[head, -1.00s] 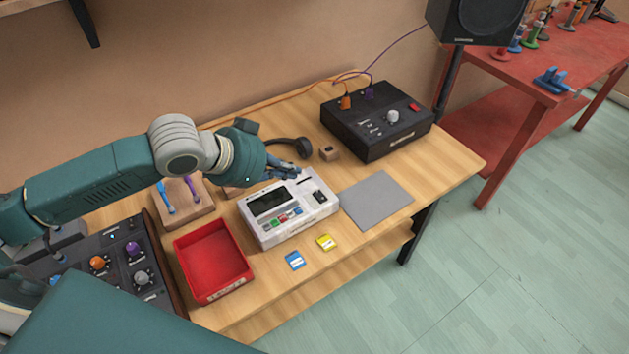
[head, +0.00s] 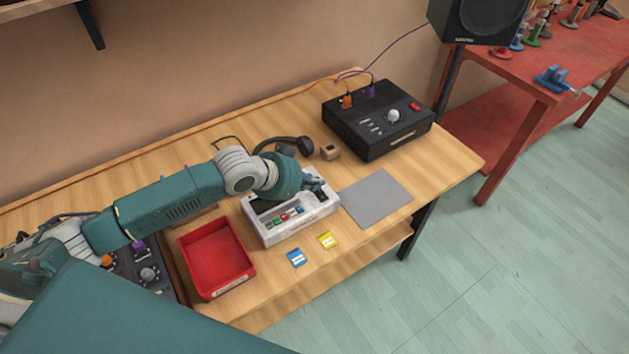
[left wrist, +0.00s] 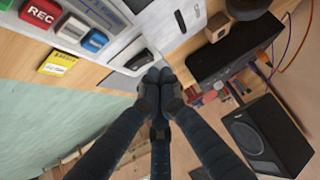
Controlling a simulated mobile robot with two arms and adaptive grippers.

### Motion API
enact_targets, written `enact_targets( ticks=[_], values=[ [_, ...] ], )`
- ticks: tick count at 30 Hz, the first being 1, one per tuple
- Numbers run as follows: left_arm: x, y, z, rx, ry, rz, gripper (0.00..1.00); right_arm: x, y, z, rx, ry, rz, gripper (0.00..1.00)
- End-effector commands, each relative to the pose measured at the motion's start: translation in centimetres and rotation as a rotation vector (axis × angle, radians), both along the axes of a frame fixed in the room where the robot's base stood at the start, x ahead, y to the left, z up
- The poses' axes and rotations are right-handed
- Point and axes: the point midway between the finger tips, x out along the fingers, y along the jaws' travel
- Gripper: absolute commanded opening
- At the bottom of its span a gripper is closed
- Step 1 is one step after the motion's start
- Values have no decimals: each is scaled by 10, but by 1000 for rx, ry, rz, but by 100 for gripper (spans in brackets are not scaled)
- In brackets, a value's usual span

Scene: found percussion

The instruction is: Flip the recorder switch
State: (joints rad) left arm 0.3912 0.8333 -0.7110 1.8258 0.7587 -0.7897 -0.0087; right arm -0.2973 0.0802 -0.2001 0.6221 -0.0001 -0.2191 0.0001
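The recorder (head: 300,229) is a white box with a row of coloured buttons on the wooden bench. In the left wrist view its red REC button (left wrist: 40,13) shows at the upper left. A dark switch (left wrist: 139,60) sits on its white top. My left gripper (head: 319,189) is over the right end of the recorder and hides part of its top in the head view. In the left wrist view its fingertips (left wrist: 158,77) are together with nothing between them, close beside the switch. I cannot tell whether they touch it. My right gripper is not in view.
A red tray (head: 217,262) stands left of the recorder, with blue (head: 297,257) and yellow (head: 328,240) cards in front. A grey mat (head: 377,198) lies to its right. Behind are headphones (head: 305,145), a small wooden block (head: 330,152) and a black box (head: 375,120).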

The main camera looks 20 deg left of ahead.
Motion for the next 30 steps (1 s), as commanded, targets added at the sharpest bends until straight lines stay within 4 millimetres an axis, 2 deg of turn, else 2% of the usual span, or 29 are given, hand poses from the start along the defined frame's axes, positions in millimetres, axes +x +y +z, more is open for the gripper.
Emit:
enact_targets(
  ticks=[18,24,30],
  values=[
    [3,5,-15,-1,2,2,0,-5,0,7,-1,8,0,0],
    [3,4,-15,-1,0,1,0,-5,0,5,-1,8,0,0],
    [0,0,-12,-2,1,-1,0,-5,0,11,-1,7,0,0]
  ],
)
